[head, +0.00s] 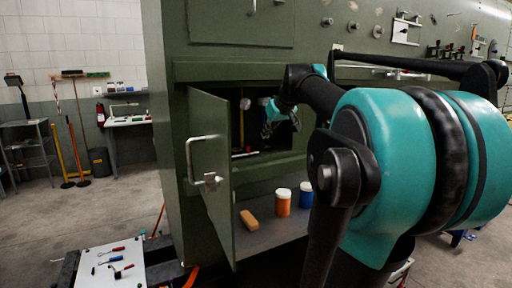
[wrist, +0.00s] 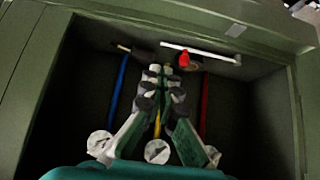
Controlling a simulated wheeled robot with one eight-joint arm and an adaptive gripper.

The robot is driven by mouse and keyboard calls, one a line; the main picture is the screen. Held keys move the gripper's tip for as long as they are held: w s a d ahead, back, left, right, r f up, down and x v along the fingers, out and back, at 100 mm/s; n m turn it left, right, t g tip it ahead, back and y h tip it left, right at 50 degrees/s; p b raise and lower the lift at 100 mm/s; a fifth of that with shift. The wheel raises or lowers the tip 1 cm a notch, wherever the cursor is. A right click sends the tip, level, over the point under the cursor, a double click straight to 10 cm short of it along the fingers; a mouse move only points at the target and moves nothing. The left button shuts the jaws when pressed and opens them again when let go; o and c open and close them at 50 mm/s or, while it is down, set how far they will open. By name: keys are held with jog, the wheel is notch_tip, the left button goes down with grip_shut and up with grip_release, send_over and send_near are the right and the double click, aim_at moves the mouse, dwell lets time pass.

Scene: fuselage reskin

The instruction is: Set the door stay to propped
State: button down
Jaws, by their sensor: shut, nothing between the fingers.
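The green door (head: 212,170) stands open on the left of the bay, with a pale bar handle (head: 203,155) and a latch. A white bar with a red knob (wrist: 184,59) lies across one end of the bay in the wrist view; it may be the door stay, but I cannot tell its setting. A light bar with a red end (head: 245,154) also shows inside in the head view. My gripper (head: 272,127) is at the bay opening. In the wrist view my gripper (wrist: 157,75) is shut and empty, its fingertips appearing just below the red knob; contact cannot be told.
Blue (wrist: 119,88), yellow (wrist: 157,124) and red (wrist: 203,103) strips run inside the bay, with white round tags near them. A tan block (head: 249,220), an orange jar (head: 283,204) and a blue jar (head: 306,197) stand on the ledge. A tool board (head: 100,262) is at lower left.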

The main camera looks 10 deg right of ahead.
jog(key=x, duration=1)
jog(key=shift+s, duration=0.15)
dwell(0.4)
